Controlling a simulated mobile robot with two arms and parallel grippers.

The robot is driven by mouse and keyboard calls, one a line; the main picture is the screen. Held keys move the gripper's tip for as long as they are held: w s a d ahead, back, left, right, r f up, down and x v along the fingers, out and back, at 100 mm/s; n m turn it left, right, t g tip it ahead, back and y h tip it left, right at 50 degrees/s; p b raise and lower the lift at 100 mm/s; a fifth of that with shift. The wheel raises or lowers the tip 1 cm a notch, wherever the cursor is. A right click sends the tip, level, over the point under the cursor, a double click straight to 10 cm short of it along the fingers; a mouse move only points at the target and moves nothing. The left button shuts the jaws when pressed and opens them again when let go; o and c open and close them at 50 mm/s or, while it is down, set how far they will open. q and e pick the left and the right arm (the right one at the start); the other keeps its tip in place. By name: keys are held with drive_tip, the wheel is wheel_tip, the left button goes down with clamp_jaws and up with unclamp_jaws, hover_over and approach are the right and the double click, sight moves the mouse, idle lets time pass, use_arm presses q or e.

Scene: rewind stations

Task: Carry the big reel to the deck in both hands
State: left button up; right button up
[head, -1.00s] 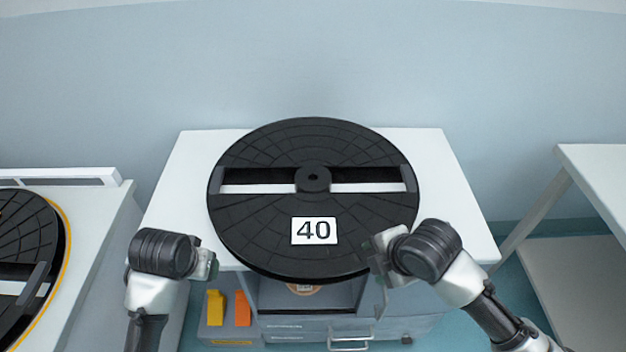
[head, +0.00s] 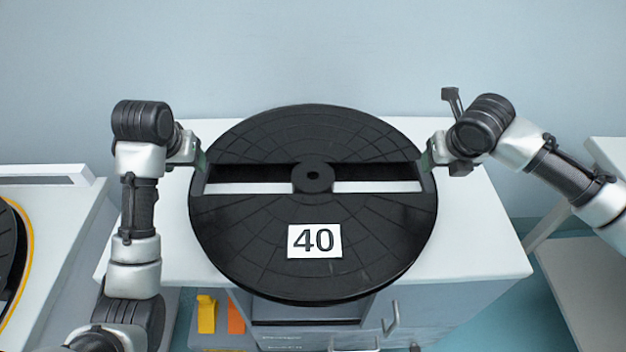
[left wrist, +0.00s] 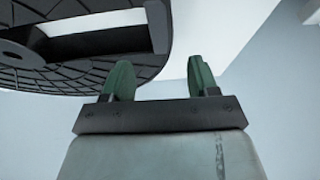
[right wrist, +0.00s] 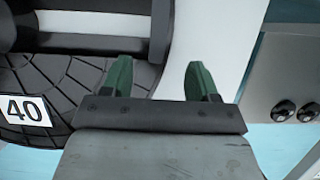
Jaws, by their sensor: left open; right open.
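The big reel (head: 320,270) is a black disc with a "40" label, a centre hub and two slots. It lies flat on a white-topped cabinet (head: 480,240). My left gripper (head: 203,162) is open at the reel's left edge, by the outer end of the left slot. My right gripper (head: 426,160) is open at the right edge, by the outer end of the right slot. In the left wrist view the reel's edge (left wrist: 158,30) is ahead of the fingers (left wrist: 160,78). The right wrist view shows the same beside its fingers (right wrist: 160,78). Neither gripper holds the reel. I cannot tell which surface is the deck.
A white station (head: 60,220) at the left bears a dark disc (head: 8,245) with a yellow ring, cut off by the frame. Another white table (head: 610,150) stands at the right. Yellow (head: 206,315) and orange (head: 236,318) pieces sit low by the cabinet. A wall is behind.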

sight(200, 177)
use_arm(q)
drive_tip(key=x, duration=1.1)
use_arm(e)
drive_tip(key=x, duration=1)
drive_tip(key=shift+w+f, duration=0.2)
drive_tip(key=shift+f, duration=0.15)
use_arm(q)
clamp_jaws()
use_arm(e)
clamp_jaws()
use_arm(q)
drive_tip(key=shift+r, duration=0.1)
use_arm(e)
drive_tip(key=shift+r, duration=0.1)
